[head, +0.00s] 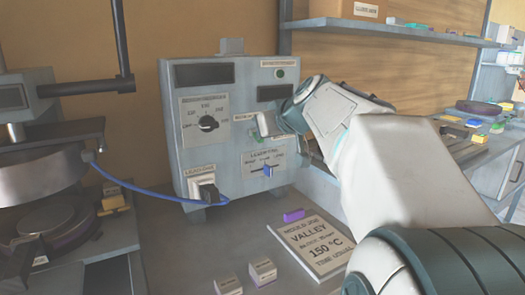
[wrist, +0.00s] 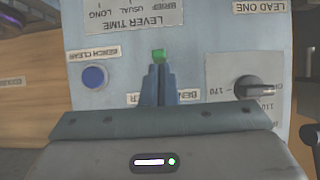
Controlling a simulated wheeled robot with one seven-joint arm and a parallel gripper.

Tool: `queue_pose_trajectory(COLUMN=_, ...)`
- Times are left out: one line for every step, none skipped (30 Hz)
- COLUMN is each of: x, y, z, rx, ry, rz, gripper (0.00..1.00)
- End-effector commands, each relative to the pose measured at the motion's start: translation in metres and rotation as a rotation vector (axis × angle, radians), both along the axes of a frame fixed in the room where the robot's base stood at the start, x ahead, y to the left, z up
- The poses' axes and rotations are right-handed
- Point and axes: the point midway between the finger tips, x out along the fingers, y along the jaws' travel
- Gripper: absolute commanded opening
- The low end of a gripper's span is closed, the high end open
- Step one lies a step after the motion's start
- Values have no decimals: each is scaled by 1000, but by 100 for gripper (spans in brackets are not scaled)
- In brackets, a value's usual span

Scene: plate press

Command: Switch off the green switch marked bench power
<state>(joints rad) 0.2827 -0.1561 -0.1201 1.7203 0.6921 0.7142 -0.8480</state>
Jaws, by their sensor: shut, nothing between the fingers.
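The green switch (wrist: 158,55) shows in the wrist view just beyond my fingertips, on the grey face of the control box (head: 180,140). The label beside it is partly covered by my fingers; only pieces reading "BEN" and "ER" show. My gripper (wrist: 158,70) is shut and empty, its fingers pointing at the panel right by the switch. I cannot tell whether the tips touch it, or which way the switch is set. In the head view my gripper (head: 262,126) is at the box's front, hiding most of the switch area.
The wrist view is upside down. A blue button (wrist: 93,77) marked "bench clear" and a black dial (wrist: 252,87) flank the switch. A blue lever (head: 267,170) sits below it. A card (head: 310,245) and small blocks lie on the bench; a press (head: 40,180) stands left.

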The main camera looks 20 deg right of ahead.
Motion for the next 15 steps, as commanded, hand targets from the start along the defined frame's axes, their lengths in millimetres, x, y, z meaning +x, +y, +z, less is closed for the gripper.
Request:
queue_pose_trajectory(x=0, y=0, z=2, rx=0, ry=4, rz=0, gripper=0)
queue_pose_trajectory(x=0, y=0, z=2, rx=-1, ry=5, rz=0, gripper=0)
queue_pose_trajectory(x=0, y=0, z=2, rx=-1, ry=5, rz=0, gripper=0)
queue_pose_trajectory(x=0, y=0, z=2, rx=-1, ry=5, rz=0, gripper=0)
queue_pose_trajectory(x=0, y=0, z=2, rx=-1, ry=5, rz=0, gripper=0)
queue_pose_trajectory(x=0, y=0, z=3, rx=-1, ry=5, rz=0, gripper=0)
queue_pose_trajectory(x=0, y=0, z=3, rx=0, ry=6, rz=0, gripper=0)
queue_pose_trajectory(x=0, y=0, z=4, rx=0, ry=6, rz=0, gripper=0)
queue_pose_trajectory(x=0, y=0, z=5, rx=0, ry=6, rz=0, gripper=0)
queue_pose_trajectory(x=0, y=0, z=6, rx=0, ry=6, rz=0, gripper=0)
queue_pose_trajectory(x=0, y=0, z=7, rx=0, ry=6, rz=0, gripper=0)
queue_pose_trajectory(x=0, y=0, z=9, rx=0, ry=6, rz=0, gripper=0)
queue_pose_trajectory(x=0, y=0, z=11, rx=0, ry=6, rz=0, gripper=0)
queue_pose_trajectory(x=0, y=0, z=12, rx=0, ry=6, rz=0, gripper=0)
queue_pose_trajectory(x=0, y=0, z=14, rx=-1, ry=6, rz=0, gripper=0)
